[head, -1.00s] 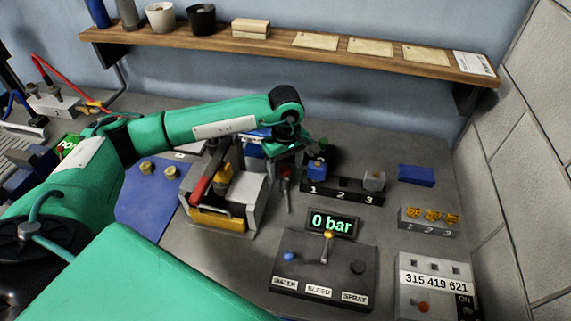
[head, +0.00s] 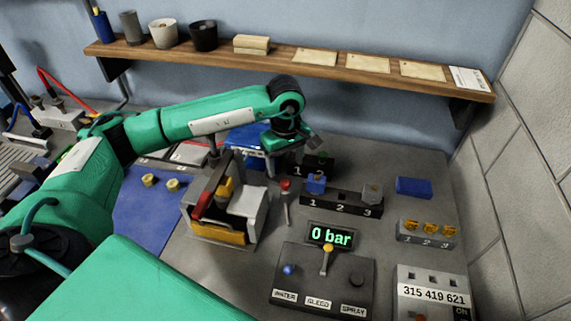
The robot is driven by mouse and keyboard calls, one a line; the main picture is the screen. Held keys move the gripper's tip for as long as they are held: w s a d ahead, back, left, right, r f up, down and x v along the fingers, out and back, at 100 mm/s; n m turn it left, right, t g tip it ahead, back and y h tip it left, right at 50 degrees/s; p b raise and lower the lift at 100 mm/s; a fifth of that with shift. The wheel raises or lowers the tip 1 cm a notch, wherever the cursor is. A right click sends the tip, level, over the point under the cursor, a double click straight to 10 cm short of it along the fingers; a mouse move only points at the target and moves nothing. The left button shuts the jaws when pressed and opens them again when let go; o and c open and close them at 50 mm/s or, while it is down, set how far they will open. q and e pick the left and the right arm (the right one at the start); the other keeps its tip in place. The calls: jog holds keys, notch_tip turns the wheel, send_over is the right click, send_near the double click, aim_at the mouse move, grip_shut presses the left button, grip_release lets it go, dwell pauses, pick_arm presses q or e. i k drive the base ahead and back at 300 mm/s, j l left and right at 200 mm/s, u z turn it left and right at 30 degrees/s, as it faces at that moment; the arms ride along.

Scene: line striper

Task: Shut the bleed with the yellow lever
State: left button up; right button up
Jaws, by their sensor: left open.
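The yellow lever (head: 327,249) stands on a dark control box (head: 264,271) in the lower middle of the head view. Its knob is above the BLEED label (head: 319,303), between the blue WATER knob (head: 288,270) and the black SPRAY knob (head: 357,279). The display (head: 331,236) behind the lever reads 0 bar. My left gripper (head: 309,143) is open, well behind the control box, above the back of the bench and apart from the lever. No object shows between its fingers. My right gripper is not in view.
A red-topped post (head: 286,201) and a numbered black rack (head: 340,204) stand between my left gripper and the control box. A grey-sided fixture with a red handle (head: 202,205) is to the left. A shelf (head: 370,75) runs along the back.

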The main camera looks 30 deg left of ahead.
aim_at(327, 247)
jog(key=k+l, duration=0.2)
jog(key=k, duration=0.3)
jog(key=k+l, duration=0.2)
jog(key=k, duration=0.25)
jog(key=k+l, duration=0.15)
jog(key=k, duration=0.35)
